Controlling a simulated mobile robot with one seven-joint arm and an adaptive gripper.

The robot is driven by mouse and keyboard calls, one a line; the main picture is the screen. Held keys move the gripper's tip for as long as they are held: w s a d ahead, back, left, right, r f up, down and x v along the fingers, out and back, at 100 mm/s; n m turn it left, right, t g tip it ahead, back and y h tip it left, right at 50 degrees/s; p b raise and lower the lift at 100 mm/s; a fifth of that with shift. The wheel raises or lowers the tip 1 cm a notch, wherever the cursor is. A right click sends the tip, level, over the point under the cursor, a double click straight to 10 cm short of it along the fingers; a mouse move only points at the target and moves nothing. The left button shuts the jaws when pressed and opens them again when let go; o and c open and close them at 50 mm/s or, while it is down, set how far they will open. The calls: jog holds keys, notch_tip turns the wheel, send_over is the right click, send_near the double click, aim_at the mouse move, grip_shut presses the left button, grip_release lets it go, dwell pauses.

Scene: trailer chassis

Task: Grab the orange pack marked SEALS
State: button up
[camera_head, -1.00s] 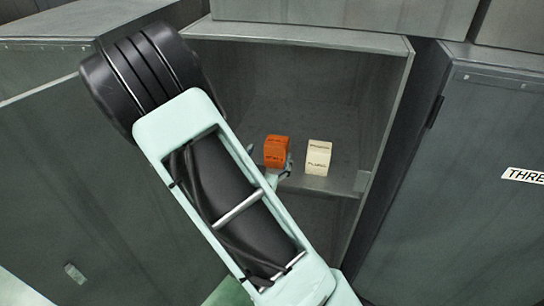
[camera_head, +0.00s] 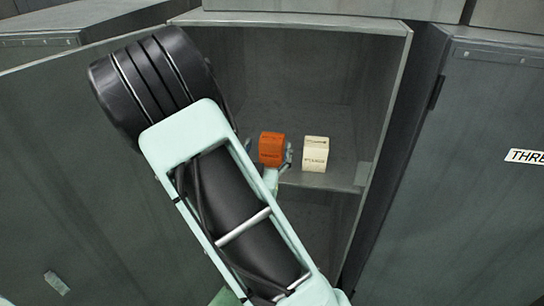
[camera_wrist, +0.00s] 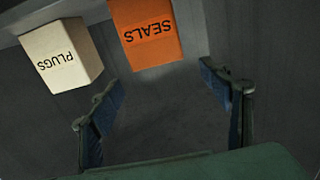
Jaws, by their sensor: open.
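The orange pack (camera_head: 271,149) stands on a shelf inside the open grey cabinet. In the wrist view its SEALS label (camera_wrist: 147,32) reads upside down at the top. I cannot tell whether either finger touches the pack. My arm hides part of the shelf's left side.
A cream pack marked PLUGS (camera_head: 316,154) stands close to the right of the orange pack, and also shows in the wrist view (camera_wrist: 61,55). The cabinet's right side wall (camera_head: 388,110) bounds the shelf. Shelf space right of the cream pack is clear.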

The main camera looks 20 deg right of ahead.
aim_at(272, 137)
jog(key=shift+w+d, duration=0.45)
jog(key=shift+w, duration=0.15)
jog(key=w+d, duration=0.1)
jog(key=w+d+f+b, duration=0.1)
jog(key=w, duration=0.1)
jog(key=shift+w+d+f, duration=0.15)
jog(key=shift+w, duration=0.1)
jog(key=shift+w+d, duration=0.3)
jog(key=shift+w, duration=0.15)
jog(key=c, duration=1.5)
